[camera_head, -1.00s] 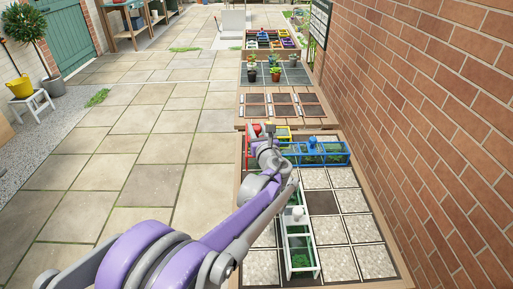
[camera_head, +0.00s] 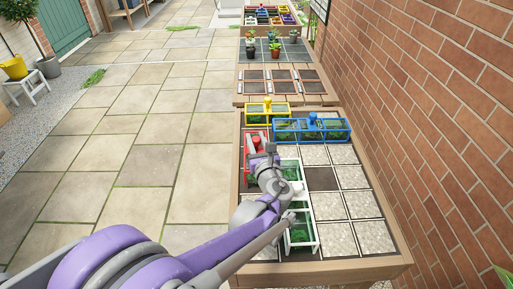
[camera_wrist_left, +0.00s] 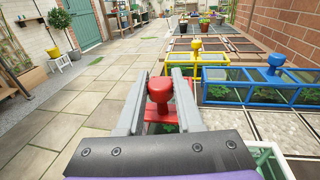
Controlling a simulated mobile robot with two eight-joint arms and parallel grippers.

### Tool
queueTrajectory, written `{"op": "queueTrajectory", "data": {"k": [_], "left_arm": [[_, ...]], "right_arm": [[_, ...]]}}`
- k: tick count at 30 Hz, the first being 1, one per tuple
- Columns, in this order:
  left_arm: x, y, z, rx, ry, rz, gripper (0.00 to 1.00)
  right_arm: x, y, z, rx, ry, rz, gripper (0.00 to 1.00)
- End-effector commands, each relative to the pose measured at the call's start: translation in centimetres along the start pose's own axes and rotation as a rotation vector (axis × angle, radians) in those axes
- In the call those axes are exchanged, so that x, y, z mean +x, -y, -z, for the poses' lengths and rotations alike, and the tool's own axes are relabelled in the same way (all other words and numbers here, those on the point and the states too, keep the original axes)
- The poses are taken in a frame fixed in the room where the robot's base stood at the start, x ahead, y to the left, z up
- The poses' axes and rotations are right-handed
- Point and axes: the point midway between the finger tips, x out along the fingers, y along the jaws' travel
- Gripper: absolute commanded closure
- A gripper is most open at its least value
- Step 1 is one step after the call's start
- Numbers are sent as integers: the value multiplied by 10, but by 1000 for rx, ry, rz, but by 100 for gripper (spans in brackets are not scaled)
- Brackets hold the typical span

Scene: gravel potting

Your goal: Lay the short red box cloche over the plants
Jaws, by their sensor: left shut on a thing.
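The short red box cloche (camera_head: 252,138) is over the left column of the near planting bed, just in front of the yellow cloche. Green plants show beneath its red frame in the left wrist view. My left gripper (camera_head: 268,150) is shut on its round red knob (camera_wrist_left: 160,88), which sits between the two grey fingers. My arm hides part of the cloche in the head view. I cannot tell whether its lower edge fully touches the bed. My right gripper is in neither view.
A yellow cloche (camera_head: 279,118) stands behind the red one. A long blue cloche (camera_head: 341,136) stands to the right at the back. A white cloche (camera_head: 317,237) stands close on the near right. Gravel cells (camera_head: 365,205) fill the right side, beside a brick wall (camera_head: 440,110).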

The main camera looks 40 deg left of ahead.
Motion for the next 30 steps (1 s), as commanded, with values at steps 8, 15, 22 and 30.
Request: {"op": "queueTrajectory", "data": {"k": [8, 15, 22, 30], "left_arm": [[1, 0, 26, 0, 0, 0, 100], [2, 0, 28, 0, 0, 0, 100], [2, 0, 28, 0, 0, 0, 35], [1, 0, 27, 0, 0, 0, 35]], "right_arm": [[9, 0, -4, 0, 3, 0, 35], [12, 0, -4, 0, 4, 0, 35], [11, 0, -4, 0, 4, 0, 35], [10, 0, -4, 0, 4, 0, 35]]}}
